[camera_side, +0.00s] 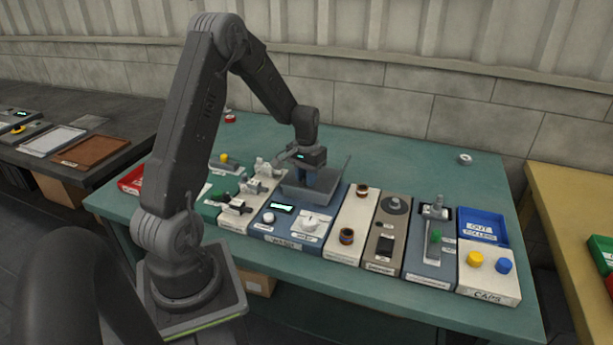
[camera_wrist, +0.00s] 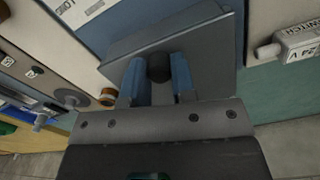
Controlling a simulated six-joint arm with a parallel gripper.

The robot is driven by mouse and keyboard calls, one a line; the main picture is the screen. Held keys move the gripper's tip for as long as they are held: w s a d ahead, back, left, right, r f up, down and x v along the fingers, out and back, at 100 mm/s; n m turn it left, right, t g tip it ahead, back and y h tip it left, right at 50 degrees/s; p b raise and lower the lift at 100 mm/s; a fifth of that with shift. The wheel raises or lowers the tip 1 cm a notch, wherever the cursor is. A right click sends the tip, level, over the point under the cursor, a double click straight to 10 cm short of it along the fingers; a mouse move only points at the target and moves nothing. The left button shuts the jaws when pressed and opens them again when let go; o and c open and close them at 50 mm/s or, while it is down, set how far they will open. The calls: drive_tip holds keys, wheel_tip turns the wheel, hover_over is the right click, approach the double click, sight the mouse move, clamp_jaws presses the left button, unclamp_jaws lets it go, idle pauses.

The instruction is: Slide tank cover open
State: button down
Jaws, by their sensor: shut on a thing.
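My gripper (camera_side: 322,182) points down over the grey tank unit (camera_side: 304,196) in the middle of the row of modules. In the wrist view its two blue fingers (camera_wrist: 160,78) are shut on a dark round knob (camera_wrist: 160,66). The knob stands on a flat grey plate, which looks like the tank cover (camera_wrist: 204,38). The gripper's own body hides the near part of the plate. I cannot tell from these views how far the cover sits along the tank.
Modules with valves (camera_side: 240,205) stand left, and a caps module (camera_side: 488,272) and blue bin (camera_side: 481,227) stand right. The green table (camera_side: 400,160) is mostly clear behind.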

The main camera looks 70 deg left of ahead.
drive_tip(key=shift+a, duration=0.1)
drive_tip(key=w+a, duration=0.8)
idle(0.3)
drive_tip(key=c, duration=0.9)
unclamp_jaws()
drive_tip(key=shift+c, duration=0.2)
wheel_tip(320, 180, up, 14)
drive_tip(key=shift+d, duration=0.1)
